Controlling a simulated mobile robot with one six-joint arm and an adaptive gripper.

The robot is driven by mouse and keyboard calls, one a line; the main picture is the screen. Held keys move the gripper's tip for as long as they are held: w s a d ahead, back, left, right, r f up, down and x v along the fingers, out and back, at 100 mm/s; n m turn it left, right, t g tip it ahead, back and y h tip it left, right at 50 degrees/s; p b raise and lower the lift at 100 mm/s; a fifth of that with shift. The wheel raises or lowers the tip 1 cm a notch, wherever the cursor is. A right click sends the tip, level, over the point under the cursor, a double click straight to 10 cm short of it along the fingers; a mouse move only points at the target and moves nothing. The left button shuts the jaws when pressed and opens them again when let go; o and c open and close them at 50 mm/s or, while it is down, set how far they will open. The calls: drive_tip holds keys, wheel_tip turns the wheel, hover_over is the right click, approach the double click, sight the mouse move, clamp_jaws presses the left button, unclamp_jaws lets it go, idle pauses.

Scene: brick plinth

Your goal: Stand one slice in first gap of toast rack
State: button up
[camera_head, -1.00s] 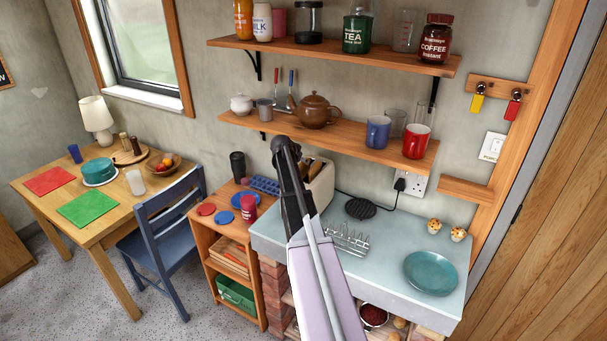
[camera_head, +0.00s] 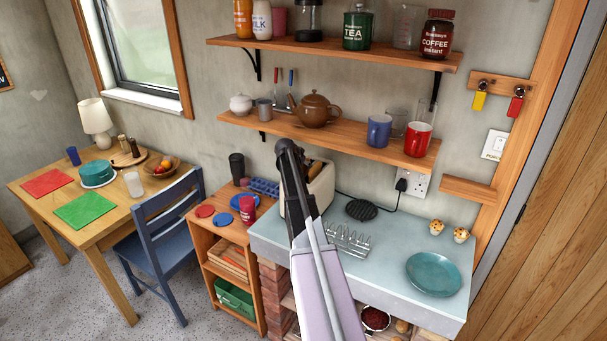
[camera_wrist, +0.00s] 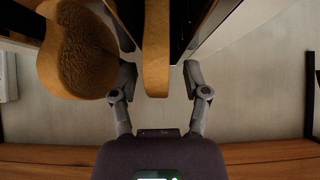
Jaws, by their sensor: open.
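The wire toast rack (camera_head: 347,240) stands on the pale worktop, partly hidden by my arm. The cream toaster (camera_head: 320,187) is behind it to the left, with brown bread (camera_head: 316,168) showing at its top. My gripper (camera_head: 289,150) is at the toaster's left end in the head view, its fingers hard to make out there. In the wrist view my gripper (camera_wrist: 159,80) is open, one finger on each side of an edge-on slice (camera_wrist: 157,45), with gaps visible on both sides. Another piece of bread (camera_wrist: 80,55), browned on its face, is beside the left finger.
A teal plate (camera_head: 433,273) and two muffins (camera_head: 448,231) are on the worktop's right. A black round trivet (camera_head: 361,209) lies behind the rack. A wooden shelf (camera_head: 330,139) with mugs and a teapot hangs above the toaster. Clear worktop lies between rack and plate.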

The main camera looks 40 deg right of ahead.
clamp_jaws()
drive_tip(key=shift+r, duration=0.15)
idle(0.4)
drive_tip(key=shift+r+p, duration=0.8)
drive_tip(key=shift+p, duration=0.1)
drive_tip(key=shift+s+a+f+b, duration=0.1)
drive_tip(key=shift+a+f+b, duration=0.05)
drive_tip(key=shift+f+b, duration=0.2)
drive_tip(key=shift+s+a+f+h+b, duration=0.2)
drive_tip(key=shift+a+h+b, duration=0.2)
drive_tip(key=shift+h+b, duration=0.45)
drive_tip(key=h+b, duration=0.1)
drive_tip(key=a+t+b, duration=0.1)
drive_tip(key=b, duration=0.1)
drive_tip(key=shift+s+a+h, duration=0.15)
drive_tip(key=shift+s+h, duration=0.1)
drive_tip(key=shift+h, duration=0.1)
drive_tip(key=shift+s+a+t+h+b, duration=0.15)
drive_tip(key=shift+t+h+b, duration=0.15)
drive_tip(key=shift+b, duration=0.3)
